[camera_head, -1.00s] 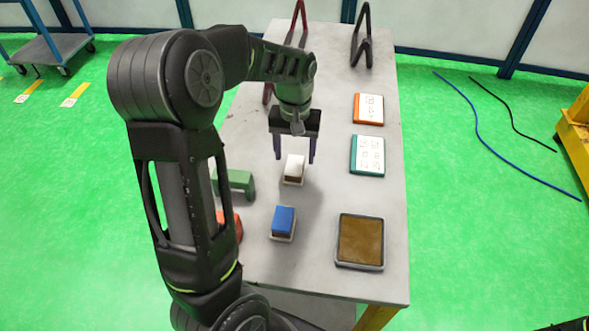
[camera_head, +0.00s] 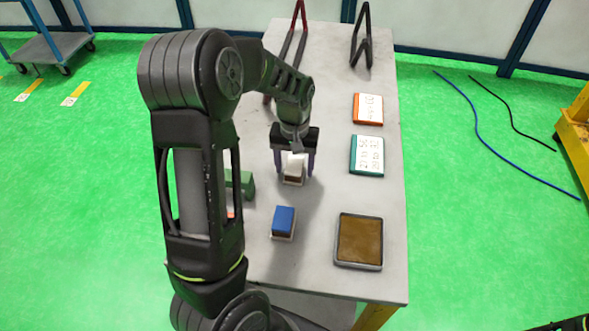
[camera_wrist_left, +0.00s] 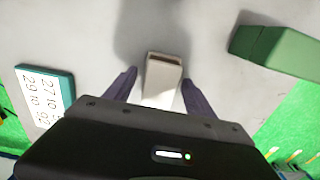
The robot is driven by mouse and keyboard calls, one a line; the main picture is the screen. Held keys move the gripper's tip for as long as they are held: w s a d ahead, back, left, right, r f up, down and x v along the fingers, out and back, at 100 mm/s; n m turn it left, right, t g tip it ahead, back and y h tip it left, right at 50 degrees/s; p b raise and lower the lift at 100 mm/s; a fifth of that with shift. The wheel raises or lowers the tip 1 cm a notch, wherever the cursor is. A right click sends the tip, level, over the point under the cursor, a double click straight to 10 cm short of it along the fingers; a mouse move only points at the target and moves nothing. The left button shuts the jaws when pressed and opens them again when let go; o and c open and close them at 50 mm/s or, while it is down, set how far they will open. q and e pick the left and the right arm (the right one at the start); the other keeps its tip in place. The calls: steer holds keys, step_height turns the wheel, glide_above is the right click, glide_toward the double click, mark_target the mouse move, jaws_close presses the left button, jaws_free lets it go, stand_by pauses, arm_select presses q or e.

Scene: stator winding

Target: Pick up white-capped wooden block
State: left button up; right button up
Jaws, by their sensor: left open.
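The white-capped wooden block (camera_head: 294,172) stands on the grey table in the head view, with its white top and a brown strip of side showing. My left gripper (camera_head: 294,172) is open and points down over it, one finger on either side. The left wrist view also shows the white-capped block (camera_wrist_left: 162,80) between the two open fingers of the left gripper (camera_wrist_left: 160,85), with a gap on each side. I cannot tell whether the fingers touch it.
A blue-topped block (camera_head: 284,221) stands nearer the front, and a green block (camera_head: 243,183) lies to the left, partly behind my arm. A brown-filled tray (camera_head: 360,241), a teal card (camera_head: 367,155) and an orange card (camera_head: 368,109) lie along the right. Metal stands (camera_head: 362,40) are at the back.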

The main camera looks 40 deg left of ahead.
arm_select(q)
steer(key=shift+c, duration=0.3)
jaws_close()
stand_by(0.5)
